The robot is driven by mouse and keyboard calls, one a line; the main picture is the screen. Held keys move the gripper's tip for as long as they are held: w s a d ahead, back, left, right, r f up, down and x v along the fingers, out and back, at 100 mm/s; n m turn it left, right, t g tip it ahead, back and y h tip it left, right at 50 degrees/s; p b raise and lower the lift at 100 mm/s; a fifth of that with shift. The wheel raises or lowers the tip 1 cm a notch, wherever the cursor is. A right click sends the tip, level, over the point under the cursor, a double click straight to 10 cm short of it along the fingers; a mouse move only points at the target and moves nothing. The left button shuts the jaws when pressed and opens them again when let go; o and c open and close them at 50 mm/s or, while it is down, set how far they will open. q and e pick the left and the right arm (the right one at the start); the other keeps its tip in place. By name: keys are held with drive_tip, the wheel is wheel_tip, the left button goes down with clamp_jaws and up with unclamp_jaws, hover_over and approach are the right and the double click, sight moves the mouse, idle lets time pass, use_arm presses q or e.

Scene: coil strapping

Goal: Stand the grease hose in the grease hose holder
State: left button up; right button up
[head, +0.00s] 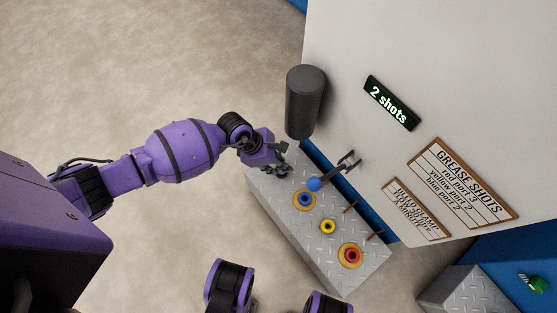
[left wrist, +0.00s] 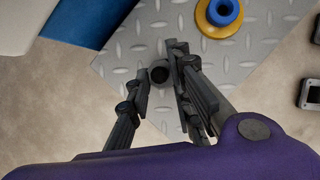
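My left gripper (head: 284,160) is over the far left end of the grey tread-plate bench. In the left wrist view its fingers (left wrist: 160,68) are parted, one on each side of a small dark round tube end (left wrist: 159,73). I cannot tell whether this is the grease hose or its holder, or whether the fingers press on it. No full length of hose shows clearly in either view. My right gripper is out of view.
The bench (head: 322,246) carries a blue port (head: 304,200), a yellow port (head: 327,227) and a red port (head: 351,256). A blue-knobbed lever (head: 314,184) stands near the blue port. A dark cylinder (head: 306,103) rises behind the gripper, near the white panel (head: 450,80).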

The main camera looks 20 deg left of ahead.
use_arm(q)
drive_tip(key=o, duration=0.5)
drive_tip(key=shift+c, duration=0.2)
drive_tip(key=v, duration=1.2)
